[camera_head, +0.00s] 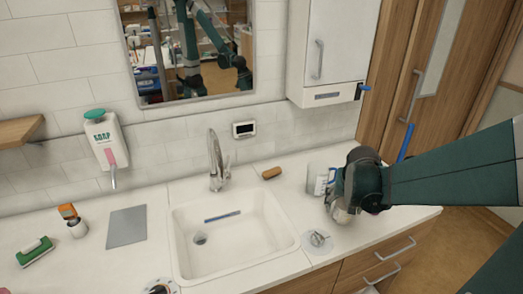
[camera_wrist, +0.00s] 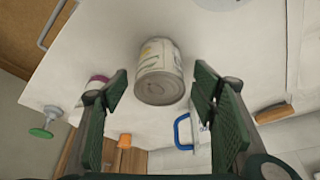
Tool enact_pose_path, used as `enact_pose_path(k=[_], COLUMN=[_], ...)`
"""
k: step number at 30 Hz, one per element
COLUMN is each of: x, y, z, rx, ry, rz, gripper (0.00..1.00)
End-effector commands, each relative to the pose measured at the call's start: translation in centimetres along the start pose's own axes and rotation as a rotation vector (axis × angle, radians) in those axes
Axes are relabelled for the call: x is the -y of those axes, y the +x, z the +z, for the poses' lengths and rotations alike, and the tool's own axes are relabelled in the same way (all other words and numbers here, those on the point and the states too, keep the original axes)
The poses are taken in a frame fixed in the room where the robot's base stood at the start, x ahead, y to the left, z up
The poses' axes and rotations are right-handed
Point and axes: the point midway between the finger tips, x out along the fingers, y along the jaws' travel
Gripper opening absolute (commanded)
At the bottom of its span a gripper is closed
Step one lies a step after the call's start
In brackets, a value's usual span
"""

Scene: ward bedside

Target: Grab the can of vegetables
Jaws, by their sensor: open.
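The can of vegetables (camera_wrist: 160,70), pale with a printed label and a grey metal end, is in the upper middle of the wrist view, between and slightly beyond my fingertips. My gripper (camera_wrist: 162,86) is open, with one dark green finger pad on each side of the can. A gap shows on both sides, so it is apart from the fingers. In the head view my gripper (camera_head: 345,196) is over the right part of the counter. It hides most of a pale, shiny thing beneath it, likely the can (camera_head: 340,215).
A clear container with a blue part (camera_head: 318,180) stands close left of my gripper. A small metal item on a white disc (camera_head: 319,239) lies in front. The sink (camera_head: 235,250) is to the left. A brown brush (camera_head: 271,173) lies behind. The counter's right edge is near.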

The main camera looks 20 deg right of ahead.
Motion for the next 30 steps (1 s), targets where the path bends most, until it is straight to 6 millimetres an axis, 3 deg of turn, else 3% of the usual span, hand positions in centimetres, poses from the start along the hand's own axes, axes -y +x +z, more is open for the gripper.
enact_pose_path(k=[7, 25, 30], x=[0.0, 0.0, 0.0], y=[1.5, 1.6, 1.6], z=[0.0, 0.0, 0.0], rx=[0.000, 0.000, 0.000], ry=[0.000, 0.000, 0.000], rz=[0.000, 0.000, 0.000], gripper=[0.58, 0.58, 0.38])
